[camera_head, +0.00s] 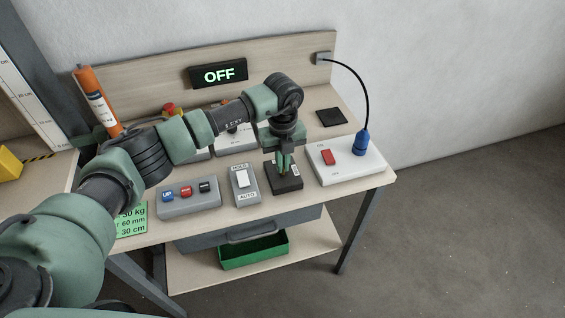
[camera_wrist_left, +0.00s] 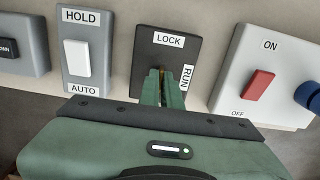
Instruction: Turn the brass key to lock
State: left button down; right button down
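The black key switch box (camera_head: 287,183) stands near the front edge of the bench. In the left wrist view the box (camera_wrist_left: 148,58) carries a LOCK label at its top and a RUN label on its right side. My left gripper (camera_head: 284,168) reaches down over this box. Its two green fingers (camera_wrist_left: 163,88) are close together around the brass key (camera_wrist_left: 162,74), which shows as a thin brass strip between them. Most of the key is hidden by the fingers, so its exact angle is hard to tell. My right gripper is not in view.
A HOLD/AUTO rocker box (camera_head: 246,185) stands left of the key box, and a push-button box (camera_head: 189,199) further left. A white ON/OFF box (camera_head: 345,165) with a red switch and blue plug stands right. The display (camera_head: 218,73) at the back reads OFF.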

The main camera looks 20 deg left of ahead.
pick_arm(q)
jog(key=c, duration=1.6)
grip_release()
notch_tip(320, 180, up, 7)
jog(key=shift+f+b, duration=0.1)
jog(key=shift+b, duration=0.95)
jog(key=shift+r, duration=0.55)
